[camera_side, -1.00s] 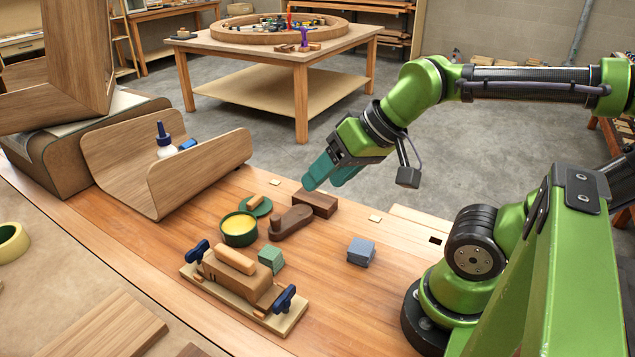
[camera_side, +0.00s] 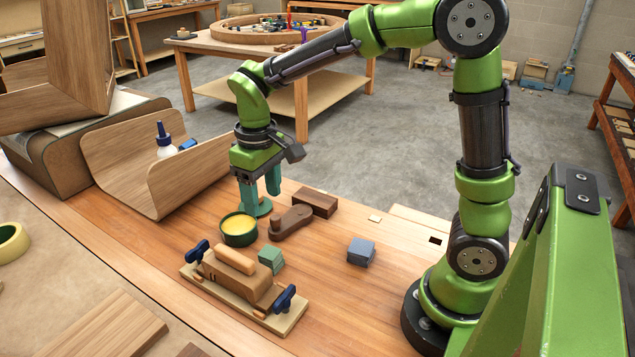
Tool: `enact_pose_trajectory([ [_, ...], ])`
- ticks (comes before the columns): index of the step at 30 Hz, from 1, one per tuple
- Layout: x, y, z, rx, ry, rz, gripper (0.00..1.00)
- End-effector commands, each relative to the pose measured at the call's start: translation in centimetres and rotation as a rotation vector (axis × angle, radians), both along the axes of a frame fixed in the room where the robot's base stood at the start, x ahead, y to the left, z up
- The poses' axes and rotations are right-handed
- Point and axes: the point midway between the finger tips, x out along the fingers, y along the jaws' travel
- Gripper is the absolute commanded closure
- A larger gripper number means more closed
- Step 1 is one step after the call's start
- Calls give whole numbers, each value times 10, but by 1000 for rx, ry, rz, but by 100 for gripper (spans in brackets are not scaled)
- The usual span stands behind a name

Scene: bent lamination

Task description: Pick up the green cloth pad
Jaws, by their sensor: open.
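A small green block-shaped pad (camera_side: 271,259), which looks like the green cloth pad, lies on the bench between a round green tin and a wooden clamping block. My gripper (camera_side: 262,198) points down behind the tin, with its two teal fingers apart and nothing seen between them. It is above or at a round green disc (camera_side: 264,208), partly hidden by the fingers; I cannot tell whether they touch it. The pad is nearer the camera than my gripper and clear of it.
The tin (camera_side: 239,229) holds yellow paste. The clamping block (camera_side: 238,275) has blue knobs. A brown wooden tool (camera_side: 291,222), a dark wood block (camera_side: 316,202) and a blue-grey pad (camera_side: 361,252) lie nearby. A curved wooden panel (camera_side: 175,170) stands left, with a glue bottle (camera_side: 164,140).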

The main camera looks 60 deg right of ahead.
Motion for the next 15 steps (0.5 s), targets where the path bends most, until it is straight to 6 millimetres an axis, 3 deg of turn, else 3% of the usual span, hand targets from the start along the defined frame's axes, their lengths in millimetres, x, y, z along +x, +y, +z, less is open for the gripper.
enact_pose_trajectory([
  [15, -4, -1, -98, 0, 15, 7, 40],
])
